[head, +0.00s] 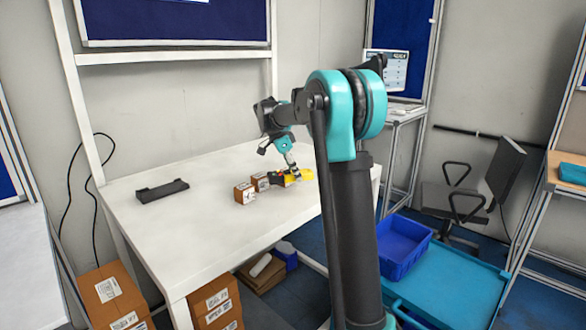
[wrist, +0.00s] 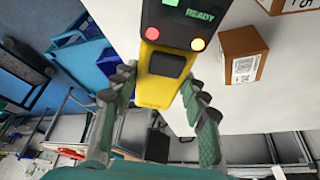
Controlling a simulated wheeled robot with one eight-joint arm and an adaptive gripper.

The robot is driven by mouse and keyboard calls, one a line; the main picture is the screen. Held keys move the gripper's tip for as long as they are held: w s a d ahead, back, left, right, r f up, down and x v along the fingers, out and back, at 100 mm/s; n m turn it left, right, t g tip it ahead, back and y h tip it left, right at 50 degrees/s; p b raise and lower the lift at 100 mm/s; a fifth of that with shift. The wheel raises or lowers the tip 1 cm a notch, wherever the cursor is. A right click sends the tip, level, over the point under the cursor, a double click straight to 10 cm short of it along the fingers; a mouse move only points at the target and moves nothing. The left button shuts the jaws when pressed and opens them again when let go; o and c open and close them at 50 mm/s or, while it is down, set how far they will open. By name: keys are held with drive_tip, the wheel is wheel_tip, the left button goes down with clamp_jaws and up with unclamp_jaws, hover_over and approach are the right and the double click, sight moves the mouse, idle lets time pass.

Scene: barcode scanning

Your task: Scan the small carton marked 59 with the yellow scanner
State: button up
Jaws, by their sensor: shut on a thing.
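The yellow scanner (wrist: 157,88) is between the fingers of my gripper (wrist: 160,84), which is shut on it. Its dark screen reads READY, and a red and an orange light show below that. In the head view the scanner (head: 280,180) is at my gripper (head: 293,171), over the white table. Two small brown cartons are beside it: a nearer one (head: 244,193) and one closer to the scanner (head: 260,181). In the wrist view one carton (wrist: 243,54) shows a barcode label. Another carton (wrist: 285,5) is cut off at the top. I cannot read a 59 on either.
A black holder (head: 162,190) lies on the left of the white table (head: 200,240). The table front is clear. Larger boxes (head: 112,295) stand below it. A blue bin (head: 403,245) and an office chair (head: 465,195) are to the right.

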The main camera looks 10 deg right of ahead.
drive_tip(key=shift+f, duration=2.95)
wheel_tip(320, 180, up, 12)
